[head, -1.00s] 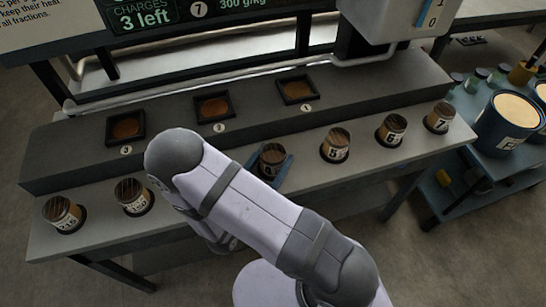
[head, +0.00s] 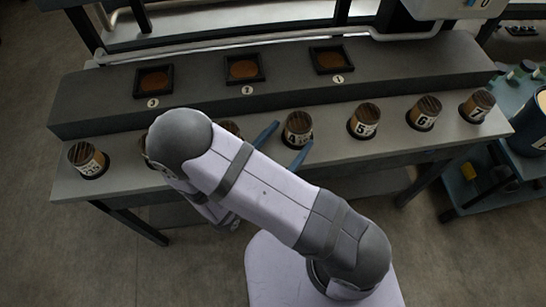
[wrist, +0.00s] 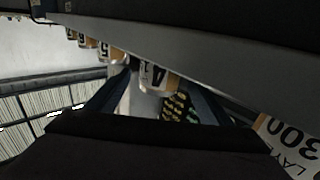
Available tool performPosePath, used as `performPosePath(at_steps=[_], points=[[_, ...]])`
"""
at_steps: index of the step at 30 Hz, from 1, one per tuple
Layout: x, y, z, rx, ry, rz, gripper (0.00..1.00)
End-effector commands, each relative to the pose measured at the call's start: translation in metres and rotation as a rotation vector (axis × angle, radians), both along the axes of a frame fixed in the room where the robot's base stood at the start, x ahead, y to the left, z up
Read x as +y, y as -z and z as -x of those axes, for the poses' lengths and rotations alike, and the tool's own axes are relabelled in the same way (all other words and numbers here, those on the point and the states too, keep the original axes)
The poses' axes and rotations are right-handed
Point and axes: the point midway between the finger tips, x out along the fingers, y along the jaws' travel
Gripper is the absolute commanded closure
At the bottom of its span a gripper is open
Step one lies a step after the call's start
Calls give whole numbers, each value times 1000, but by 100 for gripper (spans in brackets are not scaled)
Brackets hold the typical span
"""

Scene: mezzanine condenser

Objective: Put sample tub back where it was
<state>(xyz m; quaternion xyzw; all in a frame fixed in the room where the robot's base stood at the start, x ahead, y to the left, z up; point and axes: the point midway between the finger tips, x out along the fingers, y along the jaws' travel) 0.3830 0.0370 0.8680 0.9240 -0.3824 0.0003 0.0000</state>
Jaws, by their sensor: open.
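The tub marked 4 (head: 298,124), with a dark ribbed lid and a pale label, stands upright on the bench (head: 330,150) in the head view. It also shows in the wrist view (wrist: 155,76), its label tilted in the picture. My gripper (head: 294,133) is open, with one blue finger on each side of this tub. In the wrist view the tub lies between the fingers, near their tips; I cannot tell whether either finger touches it. My arm hides part of the row to the left, including most of another tub (head: 230,127).
Tubs 5 (head: 364,121), 6 (head: 424,113) and 7 (head: 477,106) stand to the right, and another tub (head: 86,158) at far left. A raised ledge (head: 200,108) behind holds three square dark-framed recesses. A blue cart (head: 470,190) stands at right.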

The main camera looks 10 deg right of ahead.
Motion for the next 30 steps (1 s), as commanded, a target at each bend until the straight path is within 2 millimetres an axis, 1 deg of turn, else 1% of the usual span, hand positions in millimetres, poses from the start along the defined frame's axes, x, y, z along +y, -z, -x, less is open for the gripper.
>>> performPosePath(at_steps=[1, 3, 9, 12, 18, 30], points=[[8, 2, 5, -1, -6, -1, 26], [16, 2, 13, -1, -6, -2, 26], [34, 2, 33, 0, -5, -1, 26], [42, 1, 40, -1, -3, -2, 26], [48, 0, 47, 0, 0, -1, 26], [48, 0, 48, 1, 1, -1, 26]])
